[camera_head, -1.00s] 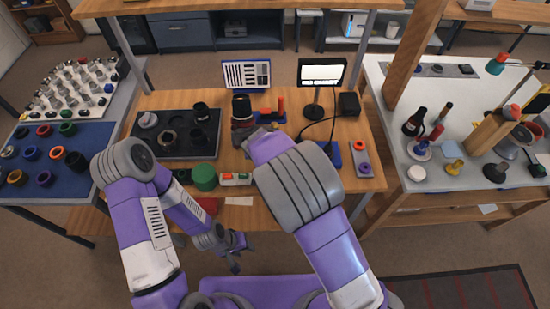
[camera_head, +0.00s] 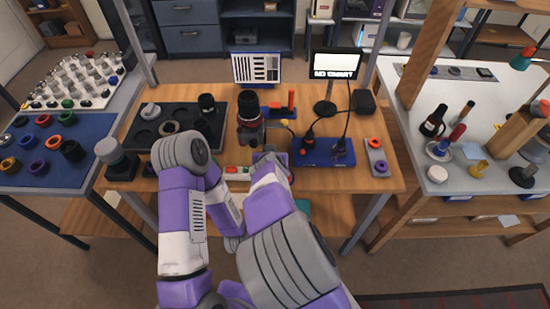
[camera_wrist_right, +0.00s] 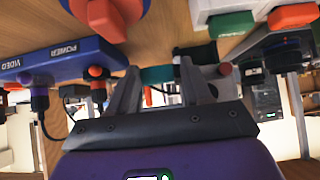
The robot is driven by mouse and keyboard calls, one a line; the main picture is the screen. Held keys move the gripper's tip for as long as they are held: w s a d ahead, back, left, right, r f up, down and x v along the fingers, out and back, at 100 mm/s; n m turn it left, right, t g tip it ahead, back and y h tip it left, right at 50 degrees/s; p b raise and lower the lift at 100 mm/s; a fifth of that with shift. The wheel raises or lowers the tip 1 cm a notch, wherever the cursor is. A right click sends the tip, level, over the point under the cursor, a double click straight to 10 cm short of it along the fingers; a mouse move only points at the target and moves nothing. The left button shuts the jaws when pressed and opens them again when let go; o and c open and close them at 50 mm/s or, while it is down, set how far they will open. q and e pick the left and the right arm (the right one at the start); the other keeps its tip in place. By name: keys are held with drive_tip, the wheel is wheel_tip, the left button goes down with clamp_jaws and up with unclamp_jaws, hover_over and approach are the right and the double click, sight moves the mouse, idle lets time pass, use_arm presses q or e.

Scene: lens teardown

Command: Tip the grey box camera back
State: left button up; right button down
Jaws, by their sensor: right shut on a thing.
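I take the dark upright unit at the middle of the bench to be the grey box camera (camera_head: 250,134). A black lens with a red band (camera_head: 248,104) stands on it, pointing up. My right gripper (camera_head: 270,158) is just in front of it, partly hidden by my own arm. In the right wrist view the right gripper's fingers (camera_wrist_right: 159,75) are apart, with a teal patch and a dark cylinder showing beyond them. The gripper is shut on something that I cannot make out. My left gripper is hidden behind my right arm.
A monitor (camera_head: 334,66) reads "NO CHART", with a chart board (camera_head: 257,69) to its left. A blue box (camera_head: 322,153) with cables stands right of the camera, also in the wrist view (camera_wrist_right: 62,62). A black tray (camera_head: 140,134) with parts lies left.

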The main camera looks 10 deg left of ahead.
drive_tip(key=shift+s+d+f, duration=0.15)
drive_tip(key=shift+d+f, duration=0.35)
drive_tip(key=shift+f, duration=0.15)
drive_tip(key=c, duration=0.9)
unclamp_jaws()
drive_tip(key=shift+o, duration=1.3)
drive_tip(key=shift+a+r, duration=0.1)
drive_tip(key=shift+a+r, duration=0.1)
drive_tip(key=shift+r, duration=0.1)
drive_tip(key=shift+s+r, duration=0.15)
drive_tip(key=shift+r, duration=0.15)
drive_tip(key=p+v, duration=0.2)
drive_tip(key=v, duration=0.4)
drive_tip(key=shift+s+r, duration=0.2)
drive_tip(key=shift+s, duration=0.05)
